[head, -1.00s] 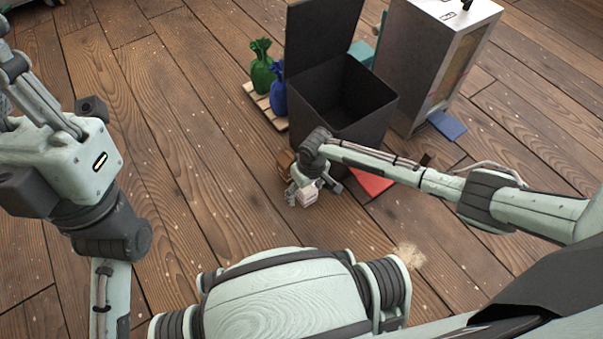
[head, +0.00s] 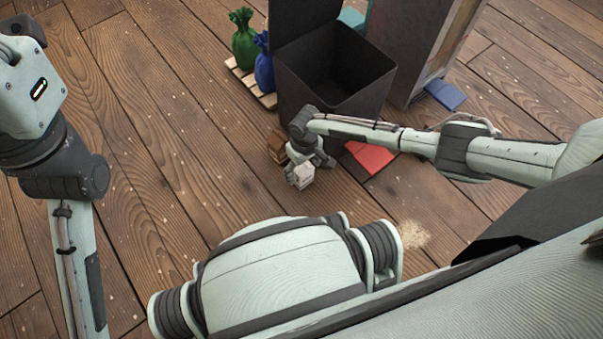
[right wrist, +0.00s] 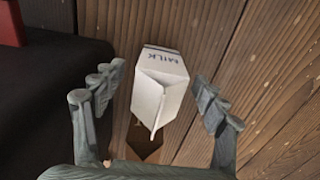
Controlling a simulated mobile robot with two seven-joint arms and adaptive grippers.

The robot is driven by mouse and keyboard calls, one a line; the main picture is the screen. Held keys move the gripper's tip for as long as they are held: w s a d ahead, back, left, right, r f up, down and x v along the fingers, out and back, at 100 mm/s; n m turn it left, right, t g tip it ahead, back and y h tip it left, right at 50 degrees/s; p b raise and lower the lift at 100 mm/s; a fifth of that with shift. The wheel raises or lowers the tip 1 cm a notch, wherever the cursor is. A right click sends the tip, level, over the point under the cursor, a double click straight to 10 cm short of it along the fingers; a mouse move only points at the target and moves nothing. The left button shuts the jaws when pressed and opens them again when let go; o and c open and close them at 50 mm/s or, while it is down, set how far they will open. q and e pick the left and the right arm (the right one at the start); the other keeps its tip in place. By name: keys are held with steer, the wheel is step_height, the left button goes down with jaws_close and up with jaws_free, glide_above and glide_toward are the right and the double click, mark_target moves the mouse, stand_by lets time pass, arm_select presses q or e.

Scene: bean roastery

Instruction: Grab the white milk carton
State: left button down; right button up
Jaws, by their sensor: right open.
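The white milk carton (head: 303,177) stands on the wooden floor in front of the dark bin. In the right wrist view the carton (right wrist: 162,85) shows its "MILK" lettering and lies between my two spread fingers. My right gripper (right wrist: 158,90) is open, with a gap on both sides of the carton. In the head view the right gripper (head: 302,164) is over the carton and partly hides it. My left arm shows at the left edge, but its gripper is not visible.
A brown box (head: 277,146) sits close beside the right gripper. The dark open bin (head: 320,105) stands just behind, with a red flat piece (head: 371,157) at its foot. Green (head: 243,40) and blue (head: 264,68) sacks are on a pallet. Floor at left is clear.

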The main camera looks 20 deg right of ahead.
steer(key=c, duration=1.1)
steer(key=shift+r, duration=0.15)
